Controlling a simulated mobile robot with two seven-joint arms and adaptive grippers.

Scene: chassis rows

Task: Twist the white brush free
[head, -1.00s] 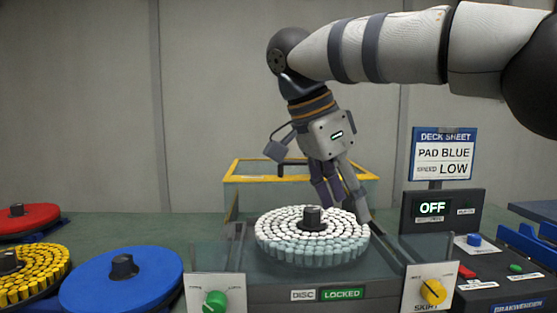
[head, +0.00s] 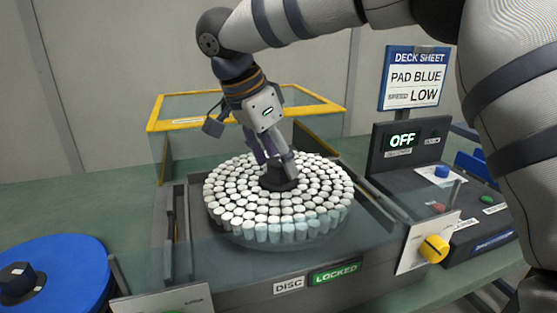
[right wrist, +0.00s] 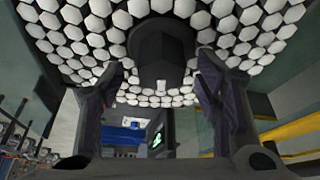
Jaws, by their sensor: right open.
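The white brush (head: 290,232) is a round disc of white bristle tufts with a black hub (head: 278,180) at its centre. It sits flat in the grey machine deck, and the label in front reads DISC LOCKED (head: 335,274). My right gripper (head: 272,163) is open at the hub from above, its fingers partly covering it. In the right wrist view the black hub (right wrist: 163,45) shows between the two spread fingers (right wrist: 161,75); I cannot tell whether they touch it. My left gripper is not in view.
A blue pad (head: 75,270) lies at the lower left. A yellow-rimmed clear bin (head: 195,110) stands behind the disc. At right are a yellow knob (head: 433,248), a display reading OFF (head: 402,140) and a sign (head: 414,80) reading PAD BLUE, SPEED LOW.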

